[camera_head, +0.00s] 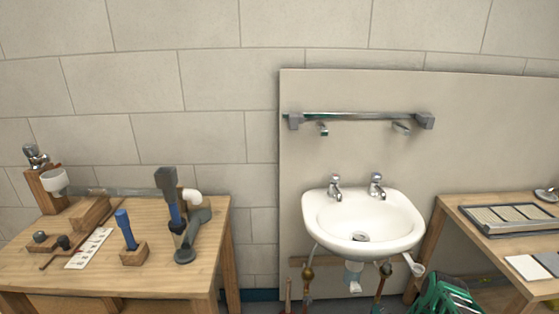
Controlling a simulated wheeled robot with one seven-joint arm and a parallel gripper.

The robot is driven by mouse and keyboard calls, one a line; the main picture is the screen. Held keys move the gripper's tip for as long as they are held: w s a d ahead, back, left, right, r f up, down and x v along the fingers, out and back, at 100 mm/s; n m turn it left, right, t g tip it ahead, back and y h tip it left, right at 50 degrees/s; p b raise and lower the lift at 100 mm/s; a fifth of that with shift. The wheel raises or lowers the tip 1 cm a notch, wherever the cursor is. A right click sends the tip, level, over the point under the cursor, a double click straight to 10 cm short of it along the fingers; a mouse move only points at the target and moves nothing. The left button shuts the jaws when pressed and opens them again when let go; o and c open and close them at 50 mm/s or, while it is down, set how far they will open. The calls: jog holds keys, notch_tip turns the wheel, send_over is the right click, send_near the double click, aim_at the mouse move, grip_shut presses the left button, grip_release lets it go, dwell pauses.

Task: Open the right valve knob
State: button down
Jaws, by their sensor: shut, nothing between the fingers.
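A white sink (362,222) is mounted on the pale wall panel. Two chrome taps stand on its back rim, a left tap (335,188) and a right tap (376,186). My gripper is not in view.
A wooden bench (140,240) at left holds a mallet, a blue-handled tool and pipe parts. A wooden table (476,232) with a grey tray (508,218) stands at right. A green object (444,298) sits low between sink and table. A metal rail (360,118) hangs above.

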jog(key=s, duration=0.6)
jog(key=shift+w, duration=0.1)
dwell(0.4)
